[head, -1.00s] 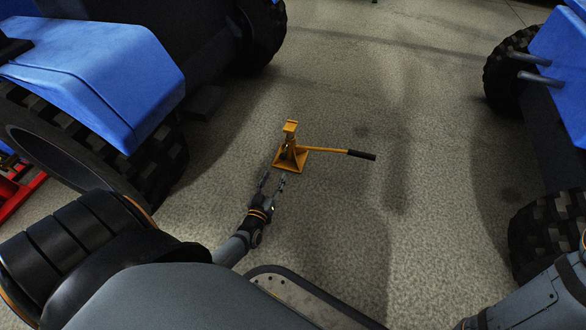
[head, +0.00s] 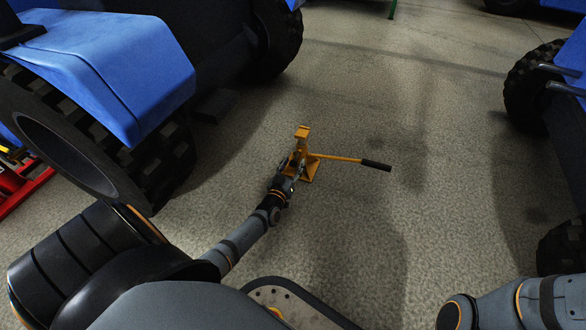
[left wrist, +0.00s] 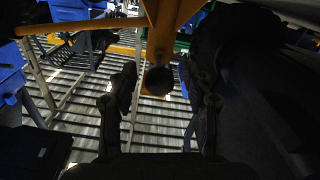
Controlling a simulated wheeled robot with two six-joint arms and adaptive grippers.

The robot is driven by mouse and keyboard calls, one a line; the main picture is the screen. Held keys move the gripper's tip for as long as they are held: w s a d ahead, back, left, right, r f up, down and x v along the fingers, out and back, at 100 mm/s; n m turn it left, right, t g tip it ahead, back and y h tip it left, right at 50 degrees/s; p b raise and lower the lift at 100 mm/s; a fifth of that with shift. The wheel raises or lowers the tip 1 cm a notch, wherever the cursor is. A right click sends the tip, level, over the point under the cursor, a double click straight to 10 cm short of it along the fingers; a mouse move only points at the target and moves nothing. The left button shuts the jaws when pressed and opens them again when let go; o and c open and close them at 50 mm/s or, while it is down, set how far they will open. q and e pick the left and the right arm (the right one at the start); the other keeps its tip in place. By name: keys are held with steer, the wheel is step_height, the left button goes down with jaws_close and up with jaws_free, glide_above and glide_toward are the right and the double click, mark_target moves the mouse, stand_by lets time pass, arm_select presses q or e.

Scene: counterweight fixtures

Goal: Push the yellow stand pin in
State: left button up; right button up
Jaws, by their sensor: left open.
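The yellow stand (head: 303,135) is upright on the floor in the head view, with a flat top plate and a square base. It fills the top of the left wrist view (left wrist: 165,25). A yellow bar with a black grip (head: 376,165) sticks out to its right. My left gripper (head: 291,172) is at the near side of the stand, low on its body. In the left wrist view its open fingers (left wrist: 165,90) stand on both sides of a dark round end, which looks like the pin (left wrist: 158,81). The fingers look apart from it. How deep the pin sits is hidden.
A blue tractor with a big tyre (head: 150,150) stands close on the left. Another tractor's tyre (head: 530,85) is at the right. The floor (head: 370,230) right of and in front of the stand is clear. My right arm shows at lower right, its gripper out of frame.

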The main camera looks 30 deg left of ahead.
arm_select(q)
steer(key=shift+w, duration=0.15)
jaws_close()
stand_by(0.4)
